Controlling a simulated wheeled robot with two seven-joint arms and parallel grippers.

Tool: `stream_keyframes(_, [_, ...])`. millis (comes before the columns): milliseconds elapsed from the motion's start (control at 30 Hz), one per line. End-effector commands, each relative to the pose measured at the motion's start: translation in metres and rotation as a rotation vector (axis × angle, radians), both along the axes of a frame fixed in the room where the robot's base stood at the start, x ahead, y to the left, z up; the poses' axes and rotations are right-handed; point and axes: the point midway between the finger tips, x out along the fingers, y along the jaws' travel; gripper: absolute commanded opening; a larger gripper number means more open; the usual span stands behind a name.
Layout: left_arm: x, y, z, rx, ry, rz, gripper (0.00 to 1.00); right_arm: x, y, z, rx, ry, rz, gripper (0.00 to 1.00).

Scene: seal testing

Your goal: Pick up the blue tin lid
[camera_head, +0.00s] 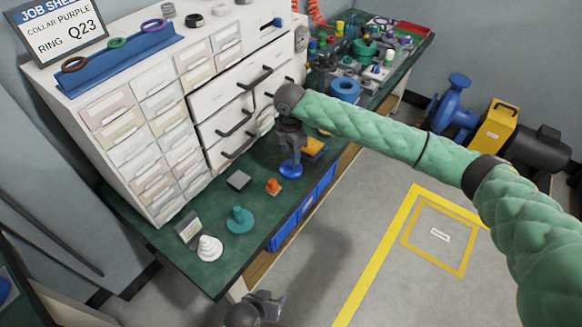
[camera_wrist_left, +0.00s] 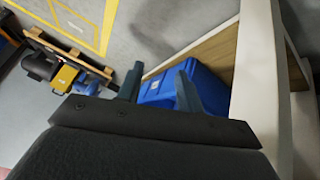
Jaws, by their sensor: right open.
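A blue round piece with a flat disc base (camera_head: 291,170) and a narrower upper part, which looks like the blue tin lid, stands on the green bench top. My right gripper (camera_head: 291,148) points down directly over it. Its jaws are open; the fingers hide the top of the piece, and I cannot tell whether they touch it. My left gripper (camera_head: 265,305) is low, off the front edge of the bench. In the left wrist view its two fingers (camera_wrist_left: 158,88) are apart with nothing between them.
The drawer cabinet (camera_head: 205,130) stands behind. Blue bins (camera_wrist_left: 210,92) hang under the bench.

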Motion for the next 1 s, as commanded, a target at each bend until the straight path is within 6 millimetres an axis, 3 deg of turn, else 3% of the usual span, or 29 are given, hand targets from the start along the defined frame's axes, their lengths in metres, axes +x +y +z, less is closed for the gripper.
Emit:
stream_keyframes(300, [0.000, 0.000, 0.015, 0.003, 0.013, -0.005, 0.36, -0.003, -0.001, -0.040, -0.001, 0.001, 0.000, 0.47])
stream_keyframes(567, [-0.001, 0.000, 0.016, 0.002, 0.015, -0.006, 0.36, -0.003, -0.001, -0.044, 0.000, 0.000, 0.000, 0.47])
stream_keyframes(800, [-0.001, 0.000, 0.016, 0.002, 0.014, -0.006, 0.36, -0.003, -0.001, -0.044, 0.000, 0.000, 0.000, 0.00])
stream_keyframes(1000, [0.000, 0.000, 0.016, 0.002, 0.014, -0.006, 0.36, -0.003, -0.001, -0.044, 0.000, 0.000, 0.000, 0.00])
